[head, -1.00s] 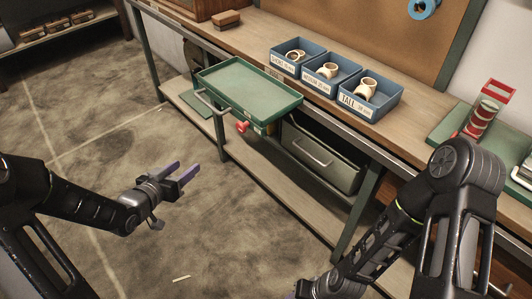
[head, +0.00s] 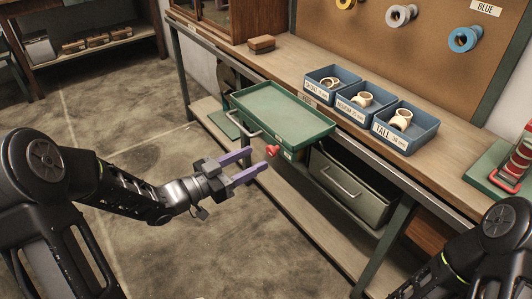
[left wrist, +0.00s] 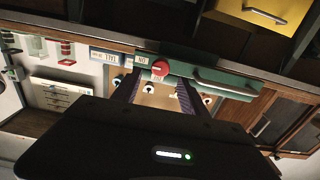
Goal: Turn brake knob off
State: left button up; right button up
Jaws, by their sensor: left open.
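The red brake knob (head: 272,151) sits on the front of the green tray cart or drawer (head: 281,115), near its right front corner. My left gripper (head: 254,163) is open and empty, its purple fingers pointing at the knob from the left and a little short of it. In the left wrist view the red knob (left wrist: 160,68) shows between the two finger tips, beyond them, with a small label under it that I cannot read. Only part of my right arm shows at the lower right of the head view; its gripper is out of the frame.
Three blue bins (head: 404,129) with pale rings stand on the wooden bench (head: 462,172). A grey drawer (head: 349,190) hangs open below the bench. Red spools on a green base (head: 488,172) are at the right. Floor on the left is clear.

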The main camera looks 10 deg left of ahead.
aim_at(269, 151)
pick_arm(q)
jog(key=x, duration=0.5)
jog(key=shift+w, duration=0.1)
grip_shut()
dwell(0.4)
